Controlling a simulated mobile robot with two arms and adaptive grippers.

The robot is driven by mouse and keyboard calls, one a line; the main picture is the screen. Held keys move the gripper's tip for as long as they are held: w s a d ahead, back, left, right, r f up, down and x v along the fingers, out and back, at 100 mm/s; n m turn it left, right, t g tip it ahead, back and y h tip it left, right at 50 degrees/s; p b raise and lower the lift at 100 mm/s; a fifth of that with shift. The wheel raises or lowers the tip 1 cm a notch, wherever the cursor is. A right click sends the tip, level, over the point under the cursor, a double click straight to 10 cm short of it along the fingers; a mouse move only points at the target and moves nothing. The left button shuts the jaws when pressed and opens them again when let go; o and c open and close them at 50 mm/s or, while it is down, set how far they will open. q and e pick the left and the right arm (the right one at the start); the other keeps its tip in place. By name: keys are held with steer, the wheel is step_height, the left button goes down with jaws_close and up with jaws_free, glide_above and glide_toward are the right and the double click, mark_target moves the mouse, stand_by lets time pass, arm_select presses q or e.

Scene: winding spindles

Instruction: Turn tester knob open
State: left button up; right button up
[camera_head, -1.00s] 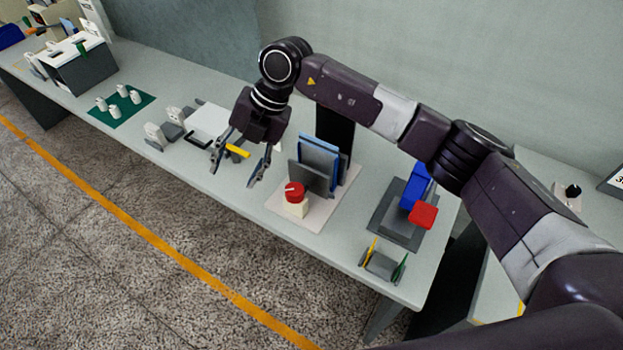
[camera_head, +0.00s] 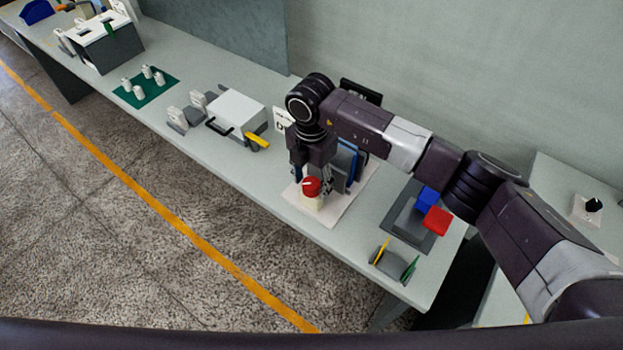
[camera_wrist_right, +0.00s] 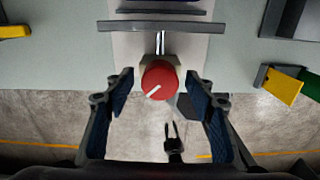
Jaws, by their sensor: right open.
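The red tester knob (camera_head: 312,187) sits on a cream block (camera_head: 314,203) at the front of the tester's pale base plate (camera_head: 338,212). In the right wrist view the round knob (camera_wrist_right: 159,80) shows a white pointer line slanting to lower left. My right gripper (camera_head: 314,184) is over the knob, pointing down. In the right wrist view its open fingers (camera_wrist_right: 160,88) stand on either side of the knob, with gaps; no contact shows. Behind the knob are the tester's grey and blue upright plates (camera_head: 349,160), partly hidden by my wrist. A small dark two-pronged shape (camera_wrist_right: 173,140), perhaps my left gripper, shows over the floor.
Right of the tester are a grey fixture with blue and red blocks (camera_head: 437,220) and a small yellow-and-green-ended holder (camera_head: 394,264). To the left are a white box with a black handle (camera_head: 238,110) and a green mat with white pegs (camera_head: 146,88). The table's front edge is close.

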steer(key=shift+f, duration=0.25)
steer(key=shift+c, duration=0.4)
steer(key=c, duration=1.1)
